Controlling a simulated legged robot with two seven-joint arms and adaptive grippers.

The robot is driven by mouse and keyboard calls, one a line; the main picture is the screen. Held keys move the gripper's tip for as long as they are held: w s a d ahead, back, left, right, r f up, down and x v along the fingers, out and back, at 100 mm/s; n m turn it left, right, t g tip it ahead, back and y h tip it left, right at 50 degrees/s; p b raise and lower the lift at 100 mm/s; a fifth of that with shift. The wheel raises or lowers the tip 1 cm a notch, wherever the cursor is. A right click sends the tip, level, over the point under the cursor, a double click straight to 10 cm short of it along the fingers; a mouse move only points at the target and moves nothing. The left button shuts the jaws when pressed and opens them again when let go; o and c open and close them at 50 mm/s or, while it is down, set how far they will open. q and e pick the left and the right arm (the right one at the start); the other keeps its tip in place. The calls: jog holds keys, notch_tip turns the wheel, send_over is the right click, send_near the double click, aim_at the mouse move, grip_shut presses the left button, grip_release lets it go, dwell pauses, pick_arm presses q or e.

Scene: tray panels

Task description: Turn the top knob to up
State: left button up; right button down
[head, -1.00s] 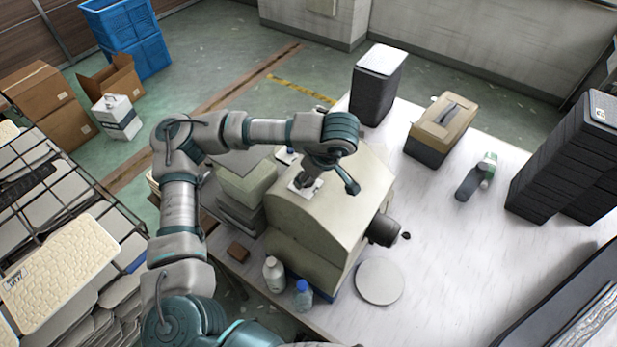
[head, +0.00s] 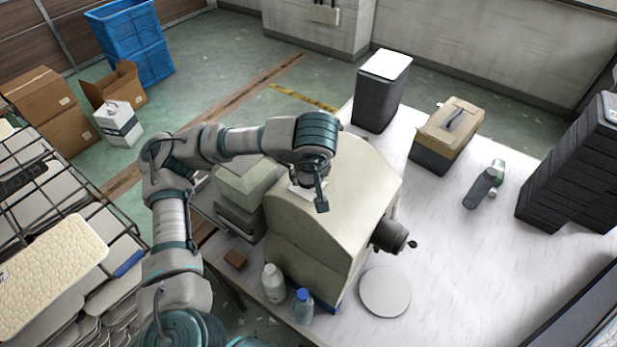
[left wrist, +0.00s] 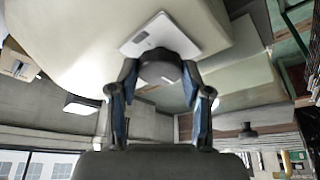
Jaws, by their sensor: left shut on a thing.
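The beige machine housing (head: 345,195) with a curved top stands on the table. A white plate (left wrist: 158,36) is fixed on the housing, and a dark round knob (left wrist: 160,70) sits on it in the left wrist view. My left gripper (left wrist: 160,85) is shut on this knob, with one finger on each side. In the head view my left gripper (head: 312,182) reaches down onto the plate, and it and the wrist hide the knob. The knob's pointing direction cannot be read. My right gripper is not in view.
Two bottles, one white (head: 272,283) and one with a blue cap (head: 303,306), stand in front of the housing. A dark crank (head: 392,236) sticks out on its right, near a round disc (head: 385,291). The table's right middle is mostly clear.

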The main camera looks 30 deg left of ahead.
pick_arm(q)
jog(key=shift+f, duration=0.1)
dwell(0.3)
jog(key=o, duration=1.2)
jog(key=shift+w, duration=0.1)
jog(key=shift+c, duration=0.2)
jog(key=v, duration=1.1)
jog(key=shift+r, duration=0.4)
